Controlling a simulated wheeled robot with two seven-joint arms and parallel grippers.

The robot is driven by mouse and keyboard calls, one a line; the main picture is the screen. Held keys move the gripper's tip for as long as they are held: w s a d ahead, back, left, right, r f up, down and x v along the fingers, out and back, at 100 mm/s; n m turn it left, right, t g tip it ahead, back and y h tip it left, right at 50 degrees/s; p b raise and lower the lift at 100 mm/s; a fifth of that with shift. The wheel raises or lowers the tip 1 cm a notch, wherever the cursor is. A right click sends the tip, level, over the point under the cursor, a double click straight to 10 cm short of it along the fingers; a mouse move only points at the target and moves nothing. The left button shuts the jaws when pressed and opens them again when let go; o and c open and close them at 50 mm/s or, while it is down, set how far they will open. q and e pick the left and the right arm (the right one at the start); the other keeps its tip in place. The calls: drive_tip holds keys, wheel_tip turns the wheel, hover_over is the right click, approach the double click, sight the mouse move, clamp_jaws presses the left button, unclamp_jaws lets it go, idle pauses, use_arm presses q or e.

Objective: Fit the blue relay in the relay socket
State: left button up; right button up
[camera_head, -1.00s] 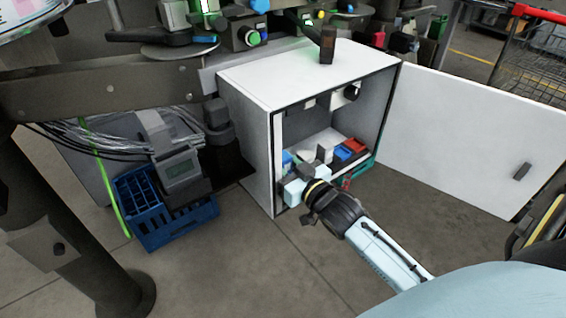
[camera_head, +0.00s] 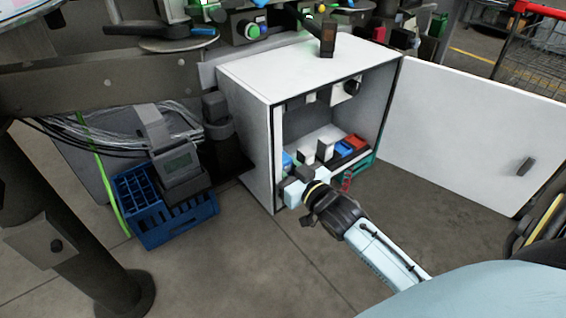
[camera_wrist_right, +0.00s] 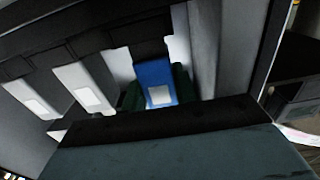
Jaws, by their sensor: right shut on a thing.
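The blue relay (camera_wrist_right: 155,78), with a pale label on its face, shows in the right wrist view beside two white relays. In the head view a small blue patch of it (camera_head: 287,160) shows at the left end of the row in the open cabinet. My right gripper (camera_head: 294,177) is at the cabinet's lower front opening, shut on the blue relay. The relay's far end meets a dark block (camera_wrist_right: 140,30); I cannot tell whether it is seated. The relay socket itself cannot be made out clearly. My left gripper is not in view.
The white cabinet (camera_head: 245,150) stands with its door (camera_head: 470,135) swung open to the right. White relays (camera_head: 325,150), another blue part (camera_head: 344,147) and a red part (camera_head: 356,141) are inside. A blue crate (camera_head: 150,230) stands left. The floor in front is clear.

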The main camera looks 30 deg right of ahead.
drive_tip(key=shift+f, duration=0.45)
drive_tip(key=o, duration=1)
drive_tip(key=shift+o, duration=0.2)
